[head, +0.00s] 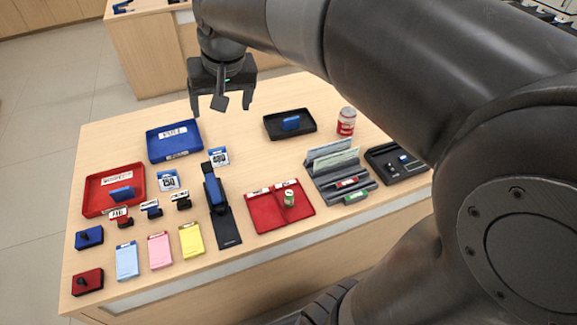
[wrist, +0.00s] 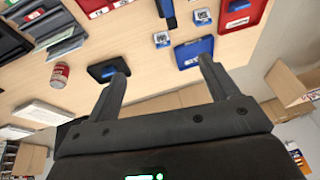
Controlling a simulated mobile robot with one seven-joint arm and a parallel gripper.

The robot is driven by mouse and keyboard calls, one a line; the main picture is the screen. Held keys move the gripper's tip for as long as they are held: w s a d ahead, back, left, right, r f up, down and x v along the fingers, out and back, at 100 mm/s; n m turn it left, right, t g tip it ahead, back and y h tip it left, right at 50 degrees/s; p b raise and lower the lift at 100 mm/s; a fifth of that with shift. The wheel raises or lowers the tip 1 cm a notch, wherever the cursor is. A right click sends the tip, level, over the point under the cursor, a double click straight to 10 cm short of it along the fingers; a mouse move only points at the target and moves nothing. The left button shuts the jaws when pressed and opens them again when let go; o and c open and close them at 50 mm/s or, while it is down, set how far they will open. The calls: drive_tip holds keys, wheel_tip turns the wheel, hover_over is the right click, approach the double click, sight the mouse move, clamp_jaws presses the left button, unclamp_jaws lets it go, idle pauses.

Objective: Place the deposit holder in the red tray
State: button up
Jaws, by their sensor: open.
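A red tray (head: 108,206) with a white label lies at the left of the counter; part of it shows in the wrist view (wrist: 252,12). A small blue holder-like piece (head: 121,193) is in it. A similar blue piece (head: 291,123) stands in a black tray (head: 272,133) at the back; I cannot tell which is the deposit holder. The black tray also shows in the wrist view (wrist: 96,72), near one finger. My gripper (head: 221,104) is open and empty above the counter's far side, left of the black tray in the head view. It also shows in the wrist view (wrist: 162,68).
A blue tray (head: 173,150) lies behind the red one. A red-and-white can (head: 346,121) stands right of the black tray. Stamps, a blue-black stapler-like tool (head: 214,190), pads, a divided red tray (head: 262,213) and a grey rack (head: 325,178) crowd the front.

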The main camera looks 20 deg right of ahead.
drive_tip(key=s+d+f+t, duration=0.1)
drive_tip(key=s+d+f, duration=0.1)
drive_tip(key=s, duration=0.6)
drive_tip(key=s+d+f+t+h, duration=0.1)
drive_tip(key=s+d+f, duration=0.2)
drive_tip(key=s, duration=0.6)
drive_tip(key=shift+d, duration=1.15)
